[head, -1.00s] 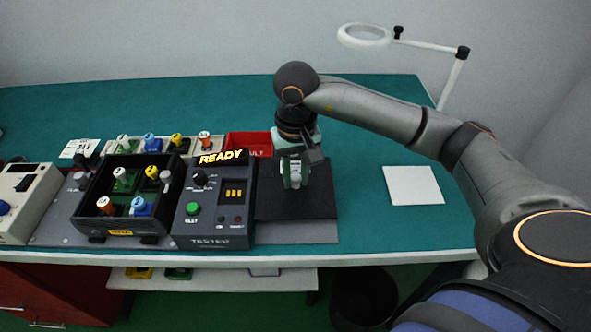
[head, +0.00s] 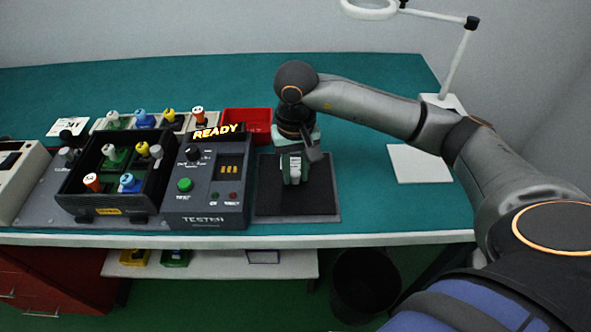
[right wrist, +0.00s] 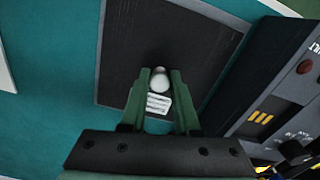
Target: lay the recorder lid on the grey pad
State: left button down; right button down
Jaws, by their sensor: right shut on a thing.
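The recorder lid (head: 320,192) is a flat black plate with a pale round knob and a small white label. It lies level over the grey pad (head: 300,219), whose rim shows along the front and right; I cannot tell whether it touches. My right gripper (head: 293,182) is above the lid's middle. In the right wrist view the green fingers of this gripper (right wrist: 160,73) are shut on the knob, with the lid (right wrist: 130,60) spread below and the pad's grey rim (right wrist: 222,13) beyond its edge. My left gripper is out of view.
The dark tester (head: 207,196) with a lit READY sign stands close left of the pad. Left of it is a black rack (head: 98,205) with several coloured-knob parts. A red bin (head: 245,120) is behind. A white square (head: 420,164) lies right, with clear green tabletop between.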

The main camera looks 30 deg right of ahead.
jog(key=shift+f+b, duration=0.2)
jog(key=shift+b, duration=0.25)
dwell(0.3)
jog(key=c, duration=0.6)
grip_release()
jog(key=shift+o, duration=0.2)
jog(key=shift+r, duration=0.1)
jog(key=shift+r+p, duration=1.9)
jog(key=shift+r, duration=1.55)
jog(key=shift+s, duration=0.1)
